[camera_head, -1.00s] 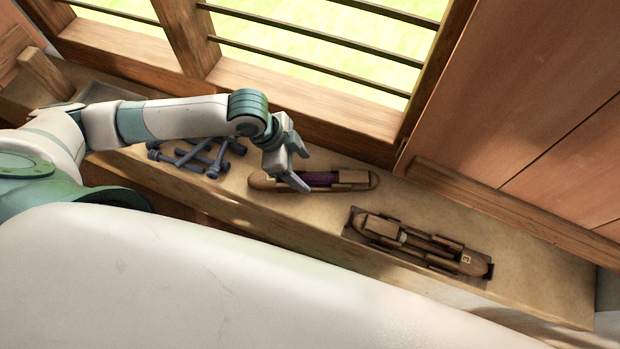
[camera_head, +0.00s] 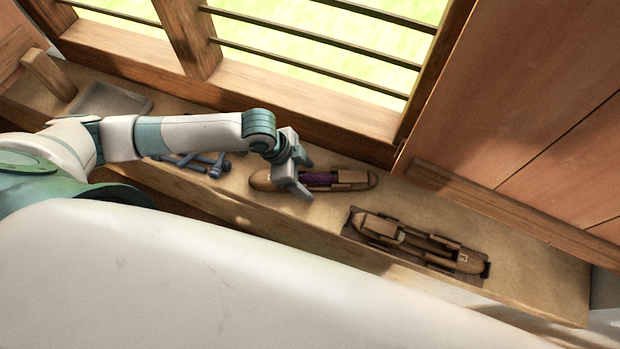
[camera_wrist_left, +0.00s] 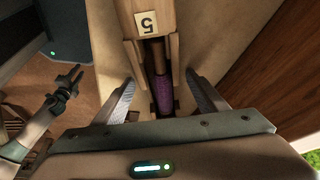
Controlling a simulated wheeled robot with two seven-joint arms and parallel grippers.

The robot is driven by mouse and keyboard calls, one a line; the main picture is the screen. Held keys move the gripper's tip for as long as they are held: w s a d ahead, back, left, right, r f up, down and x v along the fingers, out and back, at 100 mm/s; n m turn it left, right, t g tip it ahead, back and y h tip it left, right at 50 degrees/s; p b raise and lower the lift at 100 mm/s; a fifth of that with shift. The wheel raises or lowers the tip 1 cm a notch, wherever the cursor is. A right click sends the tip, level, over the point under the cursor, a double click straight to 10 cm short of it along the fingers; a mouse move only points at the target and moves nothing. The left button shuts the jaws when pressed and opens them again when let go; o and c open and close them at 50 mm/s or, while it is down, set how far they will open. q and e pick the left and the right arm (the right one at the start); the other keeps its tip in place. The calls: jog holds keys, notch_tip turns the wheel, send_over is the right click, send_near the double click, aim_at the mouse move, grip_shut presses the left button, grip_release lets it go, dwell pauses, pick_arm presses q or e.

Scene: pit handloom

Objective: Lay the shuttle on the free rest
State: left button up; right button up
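A brown wooden shuttle with purple yarn (camera_head: 319,179) lies on the ledge below the window. Its yarn also shows in the left wrist view (camera_wrist_left: 164,89), with a wooden part tagged "5" (camera_wrist_left: 148,24) beyond it. My left gripper (camera_head: 303,178) is at the shuttle's left half. In the left wrist view my left gripper (camera_wrist_left: 160,82) is open, its fingers on either side of the shuttle with visible gaps. A dark rest (camera_head: 352,232) nearer the ledge's front edge carries another brown wooden shuttle (camera_head: 378,228). I cannot make out a free rest. My right gripper (camera_wrist_left: 68,84) shows small.
Blue-grey pegs (camera_head: 205,163) lie on the ledge (camera_head: 520,265), partly behind my left arm. A grey tray (camera_head: 112,101) is farther left. The barred window frame (camera_head: 340,135) and wooden wall rail (camera_head: 500,208) bound the back. The ledge's right end is clear.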

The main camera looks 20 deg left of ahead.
pick_arm(q)
jog(key=c, duration=1.4)
jog(key=shift+r, duration=0.1)
jog(key=shift+w+r, duration=0.1)
jog(key=shift+r, duration=0.35)
notch_tip(320, 180, up, 9)
jog(key=shift+b, duration=0.8)
